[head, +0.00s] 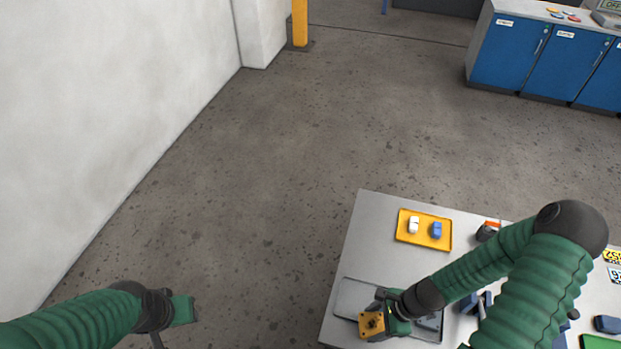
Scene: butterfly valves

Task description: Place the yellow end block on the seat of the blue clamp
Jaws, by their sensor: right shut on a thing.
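A yellow end block (371,323) with dark holes is at the tip of my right gripper (386,318), which is shut on it. The block is over or close to a grey tray on the table; I cannot tell whether it touches. Dark blue upright pieces (468,303) just right of the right gripper may be the blue clamp; my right forearm partly covers them, and the seat cannot be made out. My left gripper (181,310) is over the floor, away from the table; its fingers are too unclear to tell open from shut.
The grey tray (350,296) lies at the table's near left. An orange-yellow tray (425,243) behind it holds a white part and a blue part. More parts lie at the right, partly behind my arm. Blue cabinets (510,52) stand far back; the floor between is clear.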

